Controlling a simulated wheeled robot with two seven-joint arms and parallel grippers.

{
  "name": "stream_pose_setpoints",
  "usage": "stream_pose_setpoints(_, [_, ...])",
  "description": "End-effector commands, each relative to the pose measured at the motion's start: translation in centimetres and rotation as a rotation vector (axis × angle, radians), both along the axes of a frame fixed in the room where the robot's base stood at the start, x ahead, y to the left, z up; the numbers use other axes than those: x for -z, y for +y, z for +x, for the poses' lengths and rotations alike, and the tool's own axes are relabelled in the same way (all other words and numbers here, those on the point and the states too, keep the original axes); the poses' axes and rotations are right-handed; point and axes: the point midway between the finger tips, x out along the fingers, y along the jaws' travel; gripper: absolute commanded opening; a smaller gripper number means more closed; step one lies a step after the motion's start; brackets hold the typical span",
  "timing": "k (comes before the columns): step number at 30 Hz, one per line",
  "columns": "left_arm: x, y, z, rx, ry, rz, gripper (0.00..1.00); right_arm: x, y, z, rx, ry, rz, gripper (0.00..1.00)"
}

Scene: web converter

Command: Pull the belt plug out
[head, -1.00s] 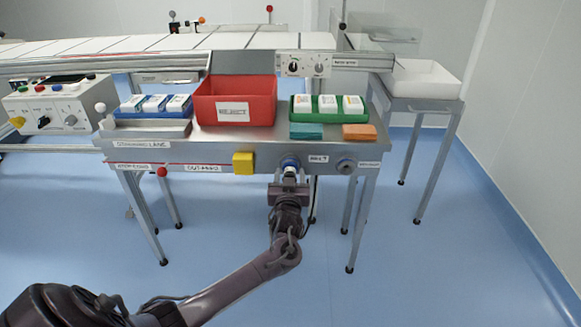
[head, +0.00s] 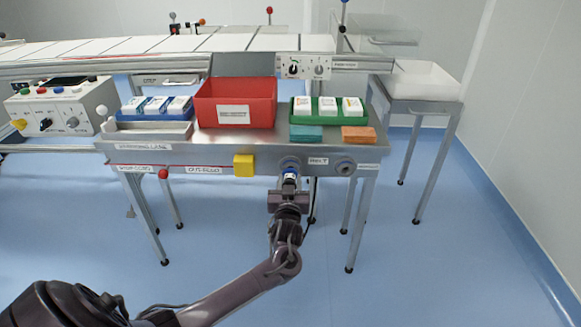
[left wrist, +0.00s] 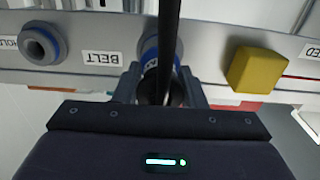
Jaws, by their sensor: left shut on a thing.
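The belt socket with its blue ring (head: 288,162) is on the front panel of the steel table, left of the BELT label (head: 318,161). The belt plug (head: 290,179) is in front of it, held by my left gripper (head: 289,187), which reaches up from below. In the left wrist view, the gripper's fingers (left wrist: 162,88) are shut around the dark plug, and a black cable (left wrist: 168,40) crosses in front. The cable partly hides the socket (left wrist: 148,52), so I cannot tell whether the plug is still seated. My right gripper is out of view.
A yellow block (head: 244,165) juts from the panel left of the socket. Another round socket (head: 345,167) is to the right. A red bin (head: 235,90), a blue tray (head: 152,114) and a green tray (head: 301,112) stand on the table. The floor in front is clear.

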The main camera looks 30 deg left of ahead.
Motion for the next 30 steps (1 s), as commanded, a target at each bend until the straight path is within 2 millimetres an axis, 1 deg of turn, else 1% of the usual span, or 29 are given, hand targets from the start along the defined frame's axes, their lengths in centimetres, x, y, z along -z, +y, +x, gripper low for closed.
stream_pose_setpoints(1, [-0.2,-0.2,-0.3,0.0,-0.001,-0.001,0.04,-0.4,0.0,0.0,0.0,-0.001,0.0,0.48])
stream_pose_setpoints(9, [-0.1,-0.8,-1.4,0.001,0.001,0.0,0.04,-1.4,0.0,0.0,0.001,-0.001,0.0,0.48])
stream_pose_setpoints(14, [0.0,-1.0,-1.6,0.0,0.0,0.001,0.04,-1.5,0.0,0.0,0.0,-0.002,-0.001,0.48])
stream_pose_setpoints(17, [-0.1,-1.2,-1.9,0.0,0.0,0.0,0.04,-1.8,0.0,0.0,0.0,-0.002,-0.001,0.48])
stream_pose_setpoints(24, [-0.2,-2.2,-3.6,0.0,0.002,-0.001,0.04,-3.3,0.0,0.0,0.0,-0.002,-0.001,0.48])
stream_pose_setpoints(30, [-0.1,-2.9,-4.8,0.0,0.001,-0.001,0.04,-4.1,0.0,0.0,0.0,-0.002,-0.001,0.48])
